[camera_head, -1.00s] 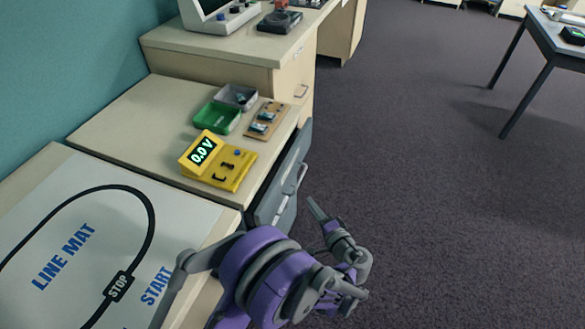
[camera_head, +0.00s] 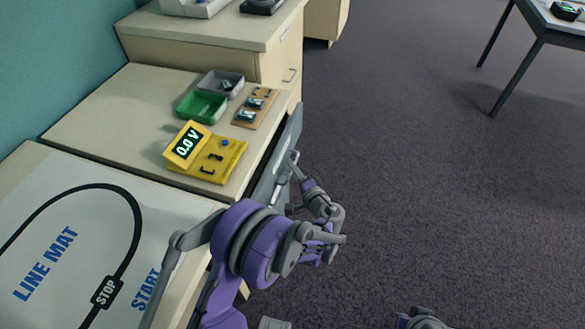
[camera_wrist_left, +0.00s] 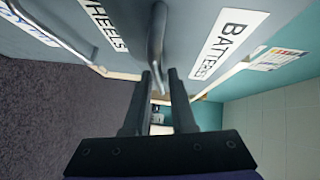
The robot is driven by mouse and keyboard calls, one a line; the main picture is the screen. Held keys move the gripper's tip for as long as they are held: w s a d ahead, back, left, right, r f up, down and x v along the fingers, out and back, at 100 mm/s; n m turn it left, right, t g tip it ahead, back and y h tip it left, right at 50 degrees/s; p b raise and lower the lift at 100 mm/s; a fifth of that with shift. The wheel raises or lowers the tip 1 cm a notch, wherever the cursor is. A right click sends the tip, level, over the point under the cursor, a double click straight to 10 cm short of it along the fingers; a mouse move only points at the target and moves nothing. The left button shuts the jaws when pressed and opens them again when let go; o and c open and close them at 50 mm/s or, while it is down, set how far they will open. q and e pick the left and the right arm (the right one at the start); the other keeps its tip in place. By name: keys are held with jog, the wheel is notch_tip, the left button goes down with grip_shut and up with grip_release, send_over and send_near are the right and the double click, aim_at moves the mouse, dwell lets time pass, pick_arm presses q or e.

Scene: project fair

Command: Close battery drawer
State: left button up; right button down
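The grey drawer front labelled BATTERIES (camera_wrist_left: 232,42) fills the upper part of the left wrist view, with its curved grey bar handle (camera_wrist_left: 156,35) in the middle. In the head view the dark grey drawer fronts (camera_head: 292,132) stand along the right side of the bench, partly hidden by my arm. My left gripper (camera_head: 288,172) is at the front; in the wrist view its two dark fingers (camera_wrist_left: 156,76) are apart with the handle's end between them. I cannot tell if they touch it, nor how far the drawer stands out.
A WHEELS label (camera_wrist_left: 104,24) is beside the handle. On the bench are a yellow meter (camera_head: 205,155), a green tray (camera_head: 202,106), a grey tray (camera_head: 221,83) and a wooden board (camera_head: 255,107). The line mat (camera_head: 60,235) lies nearer.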

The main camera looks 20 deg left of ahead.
pick_arm(q)
jog(key=shift+w+a, duration=0.25)
jog(key=shift+a, duration=0.05)
grip_shut()
dwell(1.3)
